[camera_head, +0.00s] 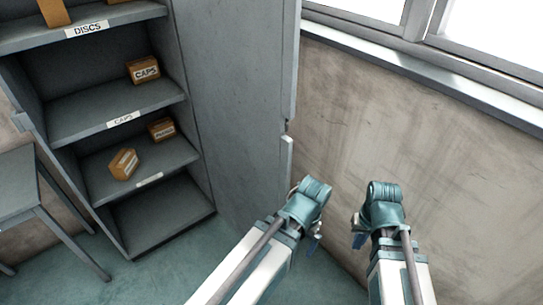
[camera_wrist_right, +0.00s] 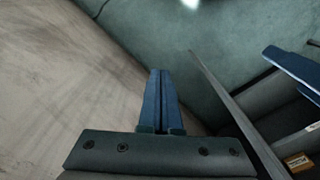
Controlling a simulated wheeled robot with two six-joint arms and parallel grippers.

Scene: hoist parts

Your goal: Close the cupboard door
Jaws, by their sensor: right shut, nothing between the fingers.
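The grey cupboard (camera_head: 115,250) stands open at the left of the head view, its shelves exposed. Its tall grey door (camera_head: 235,100) is swung wide open, and its free edge is near the wall. In the right wrist view the door (camera_wrist_right: 225,95) shows as a thin panel, edge-on, right of my fingers. My right gripper (camera_head: 359,238) is shut and empty, on the wall side of the door and apart from it. Its closed blue fingers show in the wrist view (camera_wrist_right: 160,100). My left gripper (camera_head: 315,242) is in front of the door's lower part; its fingers are mostly hidden.
Small boxes, one a caps box (camera_head: 143,69), stand on the shelves. A grey table (camera_head: 20,185) is at the far left. The beige wall (camera_head: 420,120) and window sill (camera_head: 430,65) bound the right side. Green floor (camera_head: 190,265) is clear in front of the cupboard.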

